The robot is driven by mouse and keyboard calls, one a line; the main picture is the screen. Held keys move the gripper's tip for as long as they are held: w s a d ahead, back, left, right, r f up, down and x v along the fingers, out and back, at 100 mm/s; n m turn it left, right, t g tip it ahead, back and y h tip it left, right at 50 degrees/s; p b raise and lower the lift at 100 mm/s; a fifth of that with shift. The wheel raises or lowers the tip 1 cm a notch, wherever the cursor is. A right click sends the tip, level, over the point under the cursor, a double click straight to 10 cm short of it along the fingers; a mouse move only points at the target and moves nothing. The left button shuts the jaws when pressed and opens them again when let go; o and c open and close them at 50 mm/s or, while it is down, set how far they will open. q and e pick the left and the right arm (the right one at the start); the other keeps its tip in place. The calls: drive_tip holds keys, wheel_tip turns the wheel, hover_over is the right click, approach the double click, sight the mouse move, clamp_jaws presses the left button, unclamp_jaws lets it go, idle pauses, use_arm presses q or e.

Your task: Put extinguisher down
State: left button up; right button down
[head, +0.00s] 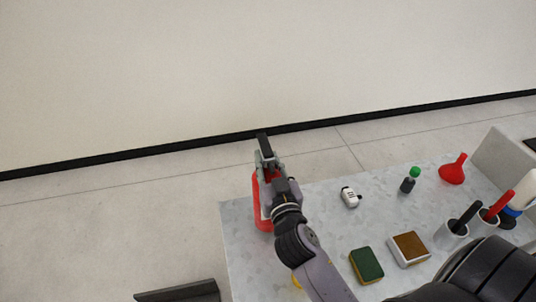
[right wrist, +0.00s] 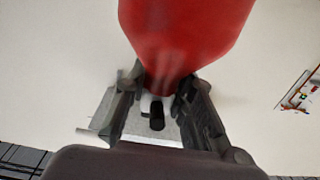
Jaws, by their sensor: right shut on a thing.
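The red extinguisher (head: 258,208) is at the left end of the grey table, mostly hidden behind my right gripper and arm. My right gripper (head: 268,165) is shut on its upper part. In the right wrist view the red body (right wrist: 185,35) fills the top middle, between the two fingers of the right gripper (right wrist: 158,95). A black and silver fitting shows just below it between the fingers. Whether the extinguisher's base touches the table cannot be told. My left gripper is not in view.
The table (head: 320,212) also holds a small white object (head: 349,197), a green-capped bottle (head: 408,182), a red funnel (head: 453,170), a green sponge (head: 367,265), a brown-topped block (head: 409,248) and cups with handles at the right. The table's left edge is close to the extinguisher.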

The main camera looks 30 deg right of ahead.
drive_tip(key=shift+f, duration=1.15)
drive_tip(key=shift+b, duration=0.3)
drive_tip(key=c, duration=1.8)
unclamp_jaws()
drive_tip(key=shift+f, duration=0.35)
drive_tip(key=o, duration=0.4)
drive_tip(key=shift+o, duration=0.2)
drive_tip(key=shift+r, duration=0.1)
